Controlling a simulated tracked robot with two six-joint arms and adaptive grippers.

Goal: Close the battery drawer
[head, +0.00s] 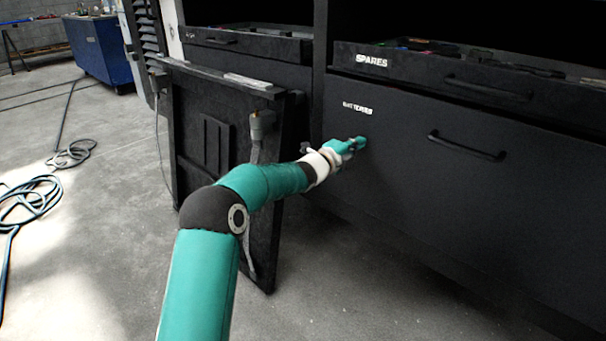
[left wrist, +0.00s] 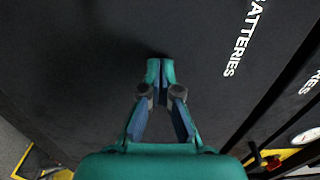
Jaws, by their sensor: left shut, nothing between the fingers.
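The battery drawer (head: 420,195) has a wide black front with a white label and a dark bar handle (head: 466,146). My left gripper (head: 361,143) is shut and empty, with its fingertips at the drawer front, below the label and left of the handle. In the left wrist view the drawer front (left wrist: 220,110) fills most of the picture, with the BATTERIES label at upper right. The shut fingertips (left wrist: 160,62) point at the plain face there. They touch it or nearly do; I cannot tell which. How far the drawer stands out is unclear. My right gripper is not in view.
The SPARES drawer (head: 470,85) above stands open with several small parts inside. Another open drawer (head: 245,43) is at upper left. A black panel (head: 205,140) stands beside my left arm. Cables (head: 35,205) lie on the floor at left; a blue cabinet (head: 100,50) stands behind.

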